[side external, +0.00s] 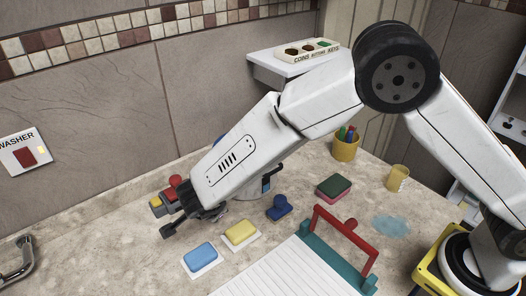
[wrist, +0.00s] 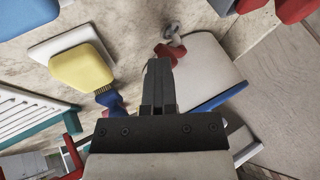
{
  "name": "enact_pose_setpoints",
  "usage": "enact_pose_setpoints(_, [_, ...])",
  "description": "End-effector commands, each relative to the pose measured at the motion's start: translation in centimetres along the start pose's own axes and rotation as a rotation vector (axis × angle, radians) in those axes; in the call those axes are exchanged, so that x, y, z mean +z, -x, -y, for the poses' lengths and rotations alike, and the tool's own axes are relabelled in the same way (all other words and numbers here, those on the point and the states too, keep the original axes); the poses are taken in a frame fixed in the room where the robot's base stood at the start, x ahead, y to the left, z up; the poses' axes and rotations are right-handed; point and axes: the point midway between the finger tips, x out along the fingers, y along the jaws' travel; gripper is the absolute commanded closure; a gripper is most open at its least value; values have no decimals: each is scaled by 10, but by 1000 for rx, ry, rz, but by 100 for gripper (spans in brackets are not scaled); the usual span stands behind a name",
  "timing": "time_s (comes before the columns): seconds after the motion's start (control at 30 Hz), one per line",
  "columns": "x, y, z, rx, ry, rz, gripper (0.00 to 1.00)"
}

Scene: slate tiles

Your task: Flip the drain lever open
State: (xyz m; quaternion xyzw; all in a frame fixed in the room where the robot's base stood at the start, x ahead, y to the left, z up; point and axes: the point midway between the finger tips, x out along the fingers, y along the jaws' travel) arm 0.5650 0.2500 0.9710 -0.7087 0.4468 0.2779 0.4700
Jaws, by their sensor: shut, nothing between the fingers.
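In the wrist view a small red handle (wrist: 167,54) with a grey round fitting (wrist: 172,34) sits at the corner of a pale housing (wrist: 205,70); it looks like the drain lever, but I cannot tell its position. My gripper (wrist: 159,64) is shut and empty, its fingertips just below the red handle in the picture; I cannot tell whether they touch. The housing is mostly hidden behind my arm there, and I cannot make out the handle.
A blue sponge (side external: 200,256) and a yellow sponge (side external: 240,233) lie on white trays near my gripper. A red-topped block (side external: 174,182) stands behind it. A blue brush (side external: 279,208), a red-handled rack (side external: 345,240) and a yellow cup (side external: 346,146) are to the right.

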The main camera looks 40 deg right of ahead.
Motion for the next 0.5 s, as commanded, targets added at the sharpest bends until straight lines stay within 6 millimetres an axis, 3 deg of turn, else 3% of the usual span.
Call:
enact_pose_setpoints(0.1, [-12,-7,2,4,-5,-20,100])
enact_pose_setpoints(0.5, [-15,-9,1,5,-2,-23,100])
